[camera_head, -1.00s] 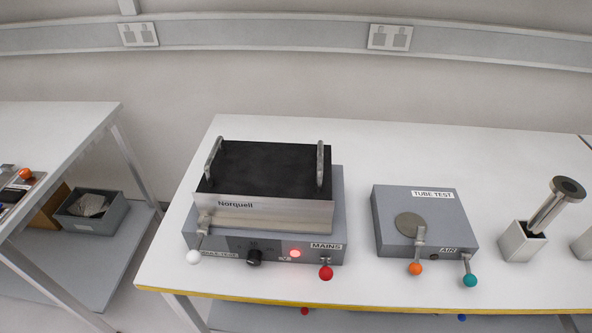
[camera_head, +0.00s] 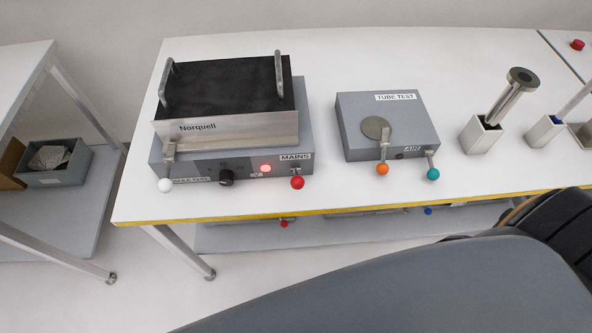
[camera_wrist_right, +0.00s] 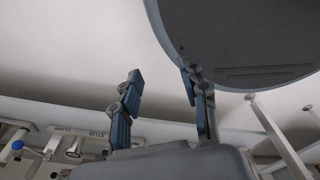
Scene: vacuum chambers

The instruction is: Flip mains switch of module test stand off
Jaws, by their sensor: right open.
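The module test stand (camera_head: 307,125) is a grey box on the white bench in the head view, with a black-topped Norquell unit on it. My right gripper (camera_wrist_right: 161,85) is open and empty in the right wrist view, apart from the bench equipment. The head view shows my right arm at lower right. My left gripper is out of view.
The tube test box (camera_head: 390,120) stands to the right, with orange-ball (camera_head: 382,169) and teal-ball (camera_head: 433,174) levers. A white-ball lever (camera_head: 165,185) is at the stand's front left. Holders with metal tubes (camera_head: 482,135) stand farther right. The bench front edge (camera_head: 330,207) is yellow.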

